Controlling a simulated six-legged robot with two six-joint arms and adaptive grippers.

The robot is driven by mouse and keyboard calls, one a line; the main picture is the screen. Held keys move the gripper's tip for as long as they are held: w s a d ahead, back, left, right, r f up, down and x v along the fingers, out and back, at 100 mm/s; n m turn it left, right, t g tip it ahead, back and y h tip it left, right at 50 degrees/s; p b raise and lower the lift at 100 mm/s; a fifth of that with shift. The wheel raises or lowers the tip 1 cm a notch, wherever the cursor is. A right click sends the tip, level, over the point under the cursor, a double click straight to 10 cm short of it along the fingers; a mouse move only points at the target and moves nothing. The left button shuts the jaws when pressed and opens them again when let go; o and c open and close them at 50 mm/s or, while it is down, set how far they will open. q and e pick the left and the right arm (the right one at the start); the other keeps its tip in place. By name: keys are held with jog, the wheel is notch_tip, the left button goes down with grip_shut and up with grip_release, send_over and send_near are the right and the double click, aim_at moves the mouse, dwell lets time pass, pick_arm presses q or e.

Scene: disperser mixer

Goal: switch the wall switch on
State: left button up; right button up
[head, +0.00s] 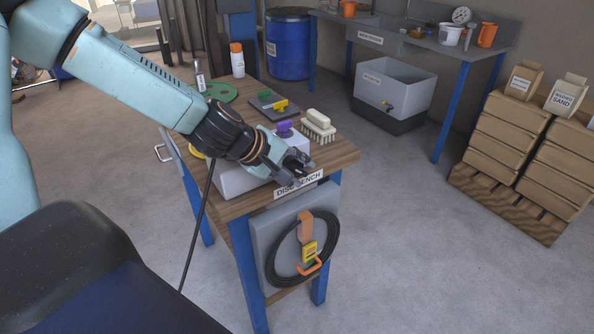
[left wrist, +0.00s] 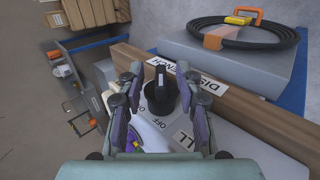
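The wall switch is a black rotary knob (left wrist: 164,98) on a light grey box. White-topped knob, "OFF" lettering and part of a label ending in "LL" show in the left wrist view. My left gripper (head: 300,163) is over the box's near right end. In the left wrist view its fingers (left wrist: 161,85) stand open on both sides of the black knob, with gaps that look clear of it. My right gripper is not in view.
A brush (head: 318,125) and a dark tray with a yellow item (head: 280,105) lie behind. A coiled black cable (head: 270,262) hangs at the bench's front. Open floor (head: 400,230) lies to the right.

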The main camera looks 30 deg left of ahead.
pick_arm(q)
jog(key=shift+c, duration=0.2)
jog(key=shift+a+f, duration=0.1)
jog(key=c, duration=0.3)
grip_shut()
